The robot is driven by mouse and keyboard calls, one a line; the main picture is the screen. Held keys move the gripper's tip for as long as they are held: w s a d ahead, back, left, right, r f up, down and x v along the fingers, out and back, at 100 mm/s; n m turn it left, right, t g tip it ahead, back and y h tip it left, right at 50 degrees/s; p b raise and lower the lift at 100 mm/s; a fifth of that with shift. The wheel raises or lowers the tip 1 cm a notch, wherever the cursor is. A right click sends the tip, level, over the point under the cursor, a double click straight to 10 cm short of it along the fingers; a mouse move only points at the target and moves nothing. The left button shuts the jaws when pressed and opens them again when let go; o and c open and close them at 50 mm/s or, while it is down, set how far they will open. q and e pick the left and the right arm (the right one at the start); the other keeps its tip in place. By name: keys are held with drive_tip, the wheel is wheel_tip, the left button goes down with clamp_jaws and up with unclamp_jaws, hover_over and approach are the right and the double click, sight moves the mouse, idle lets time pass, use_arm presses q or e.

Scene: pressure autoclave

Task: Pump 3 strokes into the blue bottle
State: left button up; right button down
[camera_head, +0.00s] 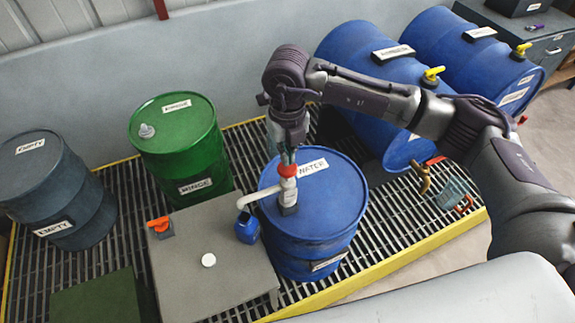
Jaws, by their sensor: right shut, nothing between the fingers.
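The small blue bottle (248,229) stands on the grey table (190,285) beside the blue drum labelled WATER (325,215). A hand pump (288,190) with a red top rises from the drum's lid. Its white spout (255,198) reaches left, with its end over the bottle. My right gripper (287,150) points down, directly above the pump's red top (288,171). It is shut with nothing between its fingers. Its fingertips are at or very near the red top; I cannot tell if they touch. My left gripper is not in view.
A white round cap (208,260) and an orange-handled item (159,226) lie on the table. A green drum (177,140) and a dark drum (60,185) stand left. Two blue drums lie on their sides at the back right. A yellow-edged grating (405,205) lies beneath.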

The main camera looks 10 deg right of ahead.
sight(288, 168)
drive_tip(key=shift+f, duration=0.1)
idle(0.6)
drive_tip(key=shift+f+b, duration=2.5)
drive_tip(key=shift+f, duration=0.05)
drive_tip(key=shift+r+p, duration=1.25)
drive_tip(key=shift+r, duration=1.4)
drive_tip(key=shift+f, duration=0.1)
